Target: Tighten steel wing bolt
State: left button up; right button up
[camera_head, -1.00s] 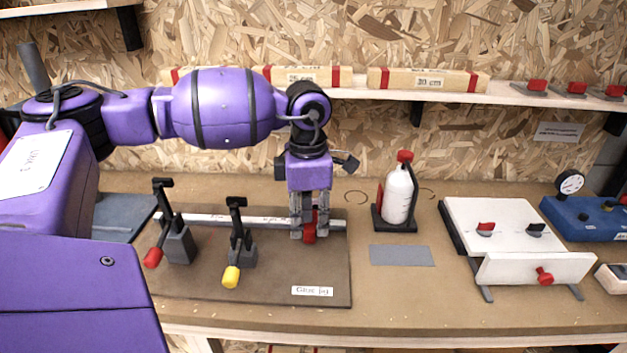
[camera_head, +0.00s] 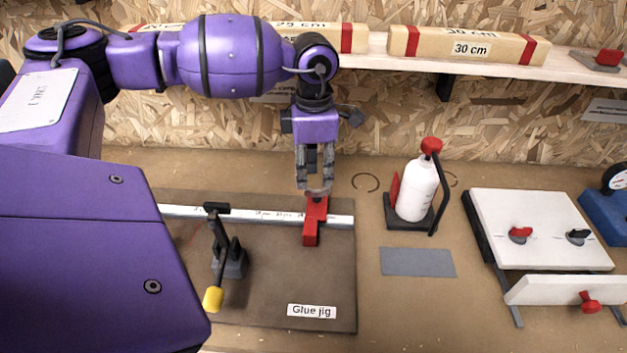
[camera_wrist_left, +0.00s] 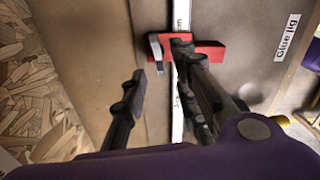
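The white panel (camera_head: 540,215) at the right carries a red wing-shaped knob (camera_head: 520,235) and a dark grey wing-shaped one (camera_head: 578,237); the grey one looks most like the steel wing bolt. How tight it sits cannot be seen. My left gripper (camera_head: 314,190) points down over the red block (camera_head: 314,222) of the glue jig, far left of the panel. In the left wrist view its fingers (camera_wrist_left: 158,78) stand apart with nothing held, and the red block (camera_wrist_left: 205,52) lies beyond them. My right gripper is not in view.
The glue jig board (camera_head: 280,290) has a pale ruler bar and a yellow-tipped clamp (camera_head: 213,298). A white bottle (camera_head: 416,190) in a dark holder stands between jig and panel. A white board with a red knob (camera_head: 589,302) fronts the panel. A shelf (camera_head: 380,55) runs behind.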

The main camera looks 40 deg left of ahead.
aim_at(314, 189)
pick_arm(q)
jog(key=shift+f, duration=2.4)
jog(key=shift+c, duration=0.3)
